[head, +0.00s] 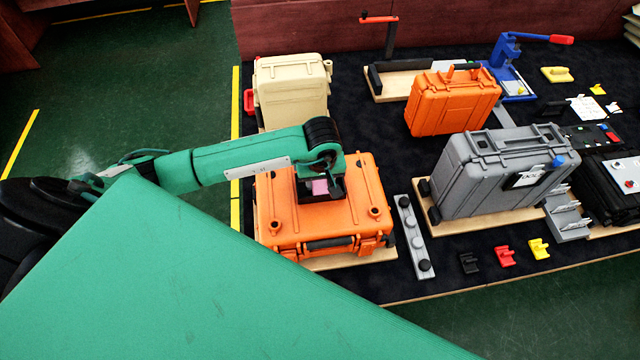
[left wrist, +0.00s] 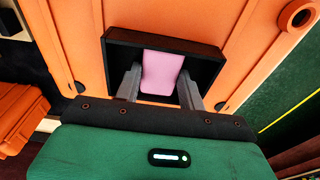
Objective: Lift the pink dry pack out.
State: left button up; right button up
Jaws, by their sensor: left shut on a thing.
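The pink dry pack (head: 320,187) shows as a small pink block at a black-rimmed holder (left wrist: 208,54) on top of the closed orange case (head: 285,225). In the left wrist view the pack (left wrist: 162,70) stands between the grey fingers of my left gripper (left wrist: 161,88), one on each side. The gripper is shut on the pack, within the holder's outline. I cannot tell whether the pack's bottom touches the holder's floor. In the head view my left wrist hides part of the holder. My right gripper is not in view.
A beige case (head: 290,88) stands behind the orange one. Another orange case (head: 452,103) stands farther back. Small black, red and yellow clips line the front edge.

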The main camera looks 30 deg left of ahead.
pick_arm(q)
jog(key=shift+r, duration=0.1)
jog(key=shift+r, duration=0.5)
notch_tip(320, 180, up, 17)
jog(key=b, duration=0.5)
notch_tip(320, 180, up, 9)
jog(key=p, duration=0.3)
send_over(320, 184)
jog(key=shift+s, duration=0.1)
